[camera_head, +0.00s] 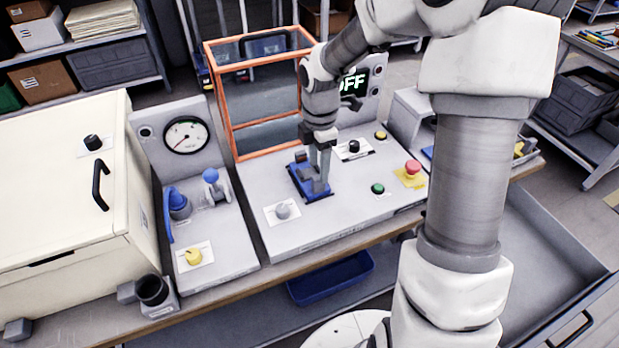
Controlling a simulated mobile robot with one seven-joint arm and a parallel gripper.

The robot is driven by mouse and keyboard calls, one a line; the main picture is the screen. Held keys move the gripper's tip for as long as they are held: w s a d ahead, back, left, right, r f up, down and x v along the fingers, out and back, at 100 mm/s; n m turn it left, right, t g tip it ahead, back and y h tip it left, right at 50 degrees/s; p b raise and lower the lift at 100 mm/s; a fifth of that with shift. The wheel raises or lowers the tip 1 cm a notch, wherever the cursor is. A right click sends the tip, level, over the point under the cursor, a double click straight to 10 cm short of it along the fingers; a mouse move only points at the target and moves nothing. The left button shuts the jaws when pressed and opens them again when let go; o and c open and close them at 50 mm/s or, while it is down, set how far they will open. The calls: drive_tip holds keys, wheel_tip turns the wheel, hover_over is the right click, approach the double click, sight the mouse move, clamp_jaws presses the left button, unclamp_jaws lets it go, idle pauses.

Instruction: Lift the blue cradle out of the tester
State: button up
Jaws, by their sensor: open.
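The tester (330,218) is a grey bench unit with a display reading OFF (352,82) at its back. The blue cradle (297,182) sits on the tester's top, left of its middle. A small brown and dark part (299,157) shows at the cradle's back end. My gripper (319,182) is open and points down over the cradle, its fingers reaching to it. The fingers hide part of the cradle. I cannot tell whether they touch it.
An orange-framed clear guard (222,100) stands behind the cradle. A grey knob (282,211), a black knob (353,147), a green button (377,188) and a red emergency button (412,168) surround it. A gauge panel (200,190) stands left. A blue bin (330,280) lies below the bench edge.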

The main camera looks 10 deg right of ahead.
sight(318, 179)
drive_tip(key=shift+w+d+f+b, duration=0.1)
drive_tip(key=shift+f+b, duration=0.15)
drive_tip(key=shift+f, duration=1.15)
drive_tip(key=shift+w+f+b, duration=0.1)
drive_tip(key=shift+f+b, duration=0.15)
drive_tip(key=shift+f, duration=1.1)
clamp_jaws()
drive_tip(key=shift+r, duration=0.1)
